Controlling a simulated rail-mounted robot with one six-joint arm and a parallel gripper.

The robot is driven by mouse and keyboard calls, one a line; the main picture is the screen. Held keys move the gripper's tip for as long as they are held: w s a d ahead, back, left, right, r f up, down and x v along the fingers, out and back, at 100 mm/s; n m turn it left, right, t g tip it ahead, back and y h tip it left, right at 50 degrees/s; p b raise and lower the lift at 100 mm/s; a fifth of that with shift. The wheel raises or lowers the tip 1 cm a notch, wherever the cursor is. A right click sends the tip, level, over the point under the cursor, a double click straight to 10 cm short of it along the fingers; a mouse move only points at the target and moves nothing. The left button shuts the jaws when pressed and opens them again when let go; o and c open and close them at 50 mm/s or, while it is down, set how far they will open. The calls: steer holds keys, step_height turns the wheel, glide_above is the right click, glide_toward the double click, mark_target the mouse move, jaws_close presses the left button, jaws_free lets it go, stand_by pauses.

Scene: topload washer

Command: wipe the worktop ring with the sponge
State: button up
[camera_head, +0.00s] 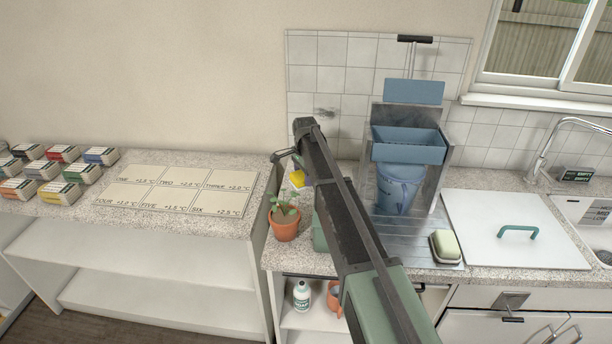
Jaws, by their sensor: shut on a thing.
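The yellow thing is low over the speckled worktop (262,191), behind the potted plant. I cannot tell whether it touches the surface. No ring mark shows on the worktop; my arm hides part of this area.
The potted plant (285,222) stands close in front of my gripper. A blue bucket (398,188) and blue trough (408,146) stand right of my arm. A pale green block (445,243) sits in a dish. A labelled board (180,189) and several small boxes lie left.

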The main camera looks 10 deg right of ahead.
step_height(320, 180, down, 6)
steer(key=b, duration=0.5)
steer(key=shift+s+a+r, duration=0.15)
steer(key=shift+s+r, duration=0.05)
steer(key=shift+s, duration=0.3)
steer(key=shift+s+a+r, duration=0.1)
steer(key=shift+s+r, duration=0.05)
steer(key=shift+s, duration=0.3)
steer(key=shift+s+a, duration=0.2)
steer(key=shift+s, duration=0.45)
steer(key=shift+w+d, duration=0.2)
steer(key=shift+w, duration=0.55)
steer(key=shift+w+d, duration=0.2)
steer(key=shift+w, duration=0.55)
step_height(320, 180, up, 8)
steer(key=p, duration=0.8)
steer(key=shift+f, duration=0.25)
steer(key=shift+w, duration=0.1)
steer(key=b, duration=0.6)
glide_above(305, 195)
step_height(305, 195, down, 6)
steer(key=shift+f, duration=0.1)
steer(key=shift+f+b, duration=1)
steer(key=shift+b, duration=0.1)
